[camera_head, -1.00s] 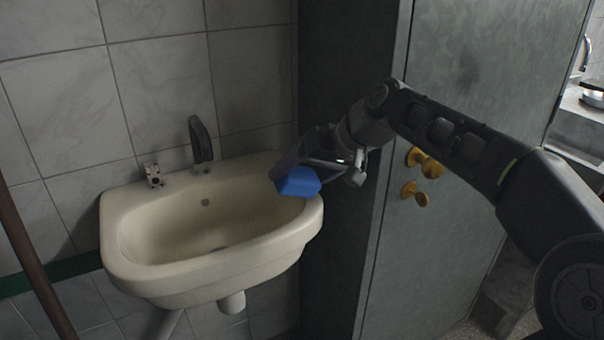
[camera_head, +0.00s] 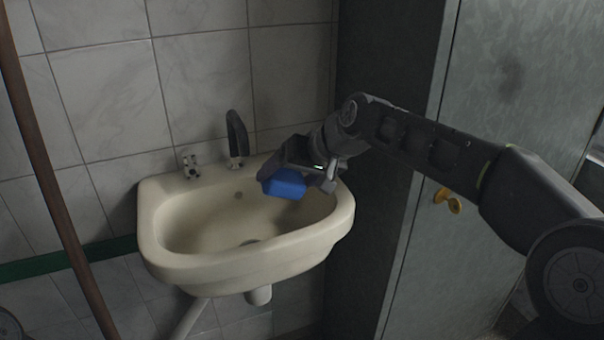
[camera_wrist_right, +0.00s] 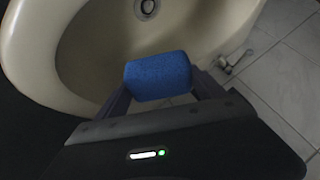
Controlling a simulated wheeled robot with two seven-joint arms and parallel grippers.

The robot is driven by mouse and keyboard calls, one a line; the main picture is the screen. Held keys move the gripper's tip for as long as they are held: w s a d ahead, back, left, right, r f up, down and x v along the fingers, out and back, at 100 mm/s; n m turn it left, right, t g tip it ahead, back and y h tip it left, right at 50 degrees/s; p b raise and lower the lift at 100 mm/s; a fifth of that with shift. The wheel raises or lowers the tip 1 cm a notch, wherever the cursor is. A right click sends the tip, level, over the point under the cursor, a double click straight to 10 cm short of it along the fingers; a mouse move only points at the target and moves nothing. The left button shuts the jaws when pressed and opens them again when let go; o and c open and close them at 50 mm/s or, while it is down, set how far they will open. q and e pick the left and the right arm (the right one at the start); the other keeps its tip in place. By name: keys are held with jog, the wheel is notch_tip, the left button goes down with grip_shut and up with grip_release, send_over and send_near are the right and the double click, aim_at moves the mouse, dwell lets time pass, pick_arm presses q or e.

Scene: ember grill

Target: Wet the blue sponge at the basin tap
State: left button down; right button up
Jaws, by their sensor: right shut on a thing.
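The blue sponge (camera_head: 284,183) is held in my right gripper (camera_head: 296,171), over the right part of the basin. In the right wrist view the sponge (camera_wrist_right: 158,76) sits between the two fingers, above the basin's bowl. The cream basin (camera_head: 160,262) is fixed to the tiled wall. The dark tap (camera_head: 237,136) stands at the basin's back edge, to the left of the sponge and apart from it. I cannot make out any running water. My left gripper is not in view.
A small metal fitting (camera_head: 190,166) stands left of the tap. A dark cabinet with a grey door (camera_head: 500,80) and a brass knob (camera_head: 448,199) is close to the right of the basin. A brown pole (camera_head: 48,180) leans at the left. The basin's bowl is empty.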

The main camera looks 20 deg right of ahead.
jog(key=shift+w+a+f+p, duration=0.15)
jog(key=shift+w+a, duration=0.2)
jog(key=shift+a, duration=0.25)
jog(key=shift+w+a+f+p, duration=0.1)
jog(key=shift+w+a+p, duration=0.15)
jog(key=shift+a, duration=0.35)
jog(key=shift+w+a+f+p, duration=0.15)
jog(key=shift+w+a, duration=0.25)
jog(key=shift+a, duration=0.2)
